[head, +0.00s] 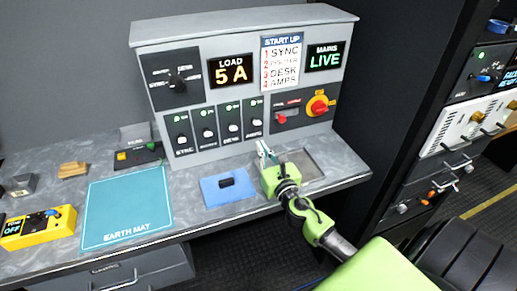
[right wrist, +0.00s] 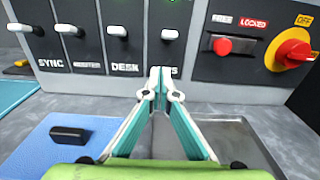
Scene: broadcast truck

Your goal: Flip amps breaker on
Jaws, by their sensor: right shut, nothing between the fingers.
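The amps breaker (head: 256,117) is the rightmost of several breakers on the grey panel's lower left. In the right wrist view its white lever (right wrist: 169,34) shows above a label partly hidden by my fingers. I cannot tell surely whether the lever is on or off. My right gripper (head: 263,147) is shut and empty, just below and in front of the amps breaker. In the right wrist view its fingertips (right wrist: 160,75) meet over the bottom of the label, below the lever. No contact with the lever shows. My left gripper is not in view.
A red knob and red-yellow rotary switch (head: 318,106) sit right of the breakers. The load display (head: 230,71) reads 5 A; the mains display (head: 325,57) reads LIVE. A blue mat (head: 211,198) with a black block and a metal tray (head: 309,161) lie below.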

